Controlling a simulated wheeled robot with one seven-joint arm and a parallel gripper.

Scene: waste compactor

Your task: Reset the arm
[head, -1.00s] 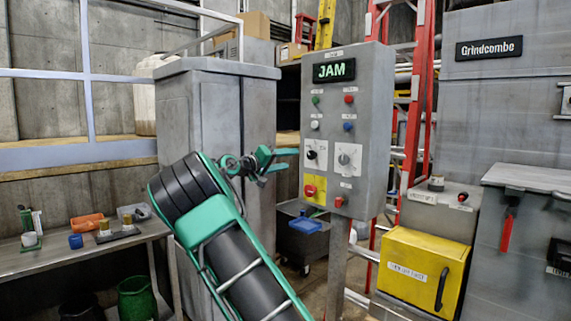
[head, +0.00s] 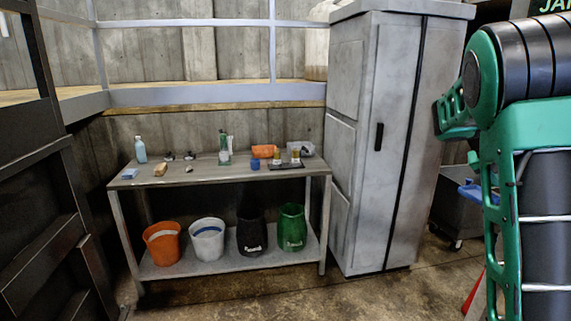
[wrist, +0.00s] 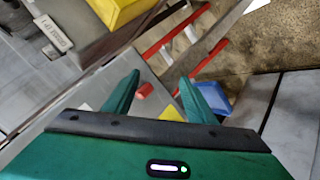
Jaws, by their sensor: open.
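My arm (head: 545,170) stands at the right edge of the head view, folded up green and black. My gripper is hidden behind it there. In the wrist view my gripper (wrist: 158,76) is open, with two green fingers spread apart and nothing held. Beyond the fingers is the grey control panel, with a red button (wrist: 144,90) and part of a yellow plate (wrist: 171,112) showing between them. In the head view only a corner of the panel's green-lit display (head: 555,5) shows at the top right.
A grey workbench (head: 215,178) holds small items, with several buckets on its lower shelf. A tall grey cabinet (head: 365,150) stands between it and my arm. Open floor (head: 260,300) lies in front. The wrist view shows a yellow box (wrist: 118,10) and red ladder rails (wrist: 175,35).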

